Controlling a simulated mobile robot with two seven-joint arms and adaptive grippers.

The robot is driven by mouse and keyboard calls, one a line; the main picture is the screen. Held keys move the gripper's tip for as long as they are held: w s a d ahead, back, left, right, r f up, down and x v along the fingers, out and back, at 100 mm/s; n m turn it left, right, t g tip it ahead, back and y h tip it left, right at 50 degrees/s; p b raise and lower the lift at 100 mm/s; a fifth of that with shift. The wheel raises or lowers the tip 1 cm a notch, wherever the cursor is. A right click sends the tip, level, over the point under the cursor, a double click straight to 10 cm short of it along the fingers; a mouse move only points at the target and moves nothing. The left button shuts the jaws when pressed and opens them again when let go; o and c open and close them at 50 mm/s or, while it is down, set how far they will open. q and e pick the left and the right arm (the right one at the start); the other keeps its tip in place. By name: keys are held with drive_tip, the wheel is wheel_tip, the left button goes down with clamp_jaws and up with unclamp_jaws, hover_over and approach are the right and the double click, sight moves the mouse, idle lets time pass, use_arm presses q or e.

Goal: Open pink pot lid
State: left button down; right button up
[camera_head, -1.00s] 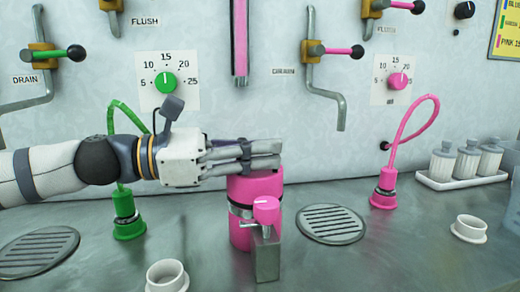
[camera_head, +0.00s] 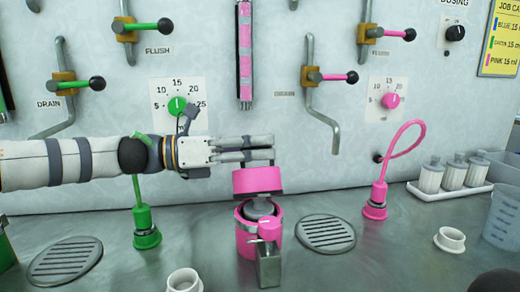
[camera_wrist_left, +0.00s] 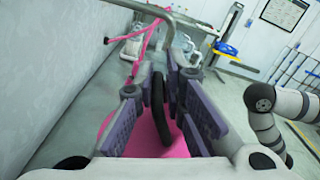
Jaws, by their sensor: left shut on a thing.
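The pink pot (camera_head: 246,240) stands on the counter with its top open, and a grey inner part shows at its mouth. Its pink lid (camera_head: 257,180) is raised just above the pot. My left gripper (camera_head: 262,150) comes in from the left and is shut on the lid, right above the pot. In the left wrist view a dark upright loop (camera_wrist_left: 160,108) stands between the fingers, with the pink lid (camera_wrist_left: 145,140) below it. My right gripper is not seen.
A metal block with a pink knob (camera_head: 269,229) stands at the pot's front. A drain grate (camera_head: 326,234) lies to the right, near a pink hose fitting (camera_head: 376,203). A green fitting (camera_head: 146,229) stands left. A white cup (camera_head: 184,281) is in front. Valve levers line the wall.

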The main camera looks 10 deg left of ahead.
use_arm(q)
drive_tip(key=shift+w+a+r, duration=0.1)
drive_tip(key=shift+w+a, duration=0.2)
drive_tip(key=shift+w, duration=0.3)
drive_tip(key=c, duration=1.8)
unclamp_jaws()
drive_tip(key=shift+w, duration=0.15)
drive_tip(key=shift+o, duration=0.2)
drive_tip(key=shift+a, duration=0.15)
drive_tip(key=v, duration=0.7)
drive_tip(key=shift+a, duration=0.1)
drive_tip(key=shift+c, duration=0.2)
